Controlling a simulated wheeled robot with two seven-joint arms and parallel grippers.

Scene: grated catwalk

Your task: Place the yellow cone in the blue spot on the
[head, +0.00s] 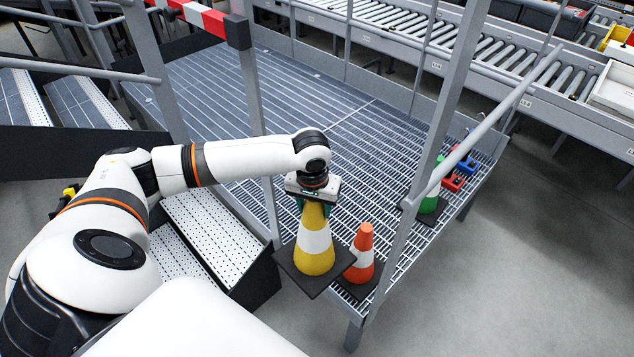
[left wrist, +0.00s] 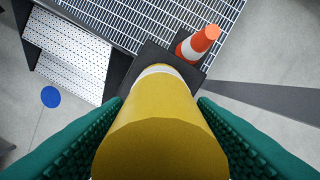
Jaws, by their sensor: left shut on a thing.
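The yellow cone (head: 315,258) has a white band and a square black base. My left gripper (head: 314,200) is shut on its top from above. In the left wrist view the yellow cone (left wrist: 160,130) fills the space between the green finger pads. It hangs upright by the catwalk's near edge, its base partly in front of the orange cone. The blue spot (left wrist: 51,97) shows in the left wrist view as a round disc on the grey floor, left of the cone and beside the white steps. I do not see the spot in the head view. My right gripper is not in view.
An orange cone (head: 363,252) stands on the catwalk grating (head: 330,110) close to the yellow one. A green cone (head: 430,200) and small red and blue items (head: 455,178) are farther right. Perforated steps (head: 215,228), railing posts (head: 425,140) and a roller conveyor (head: 440,45) surround it.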

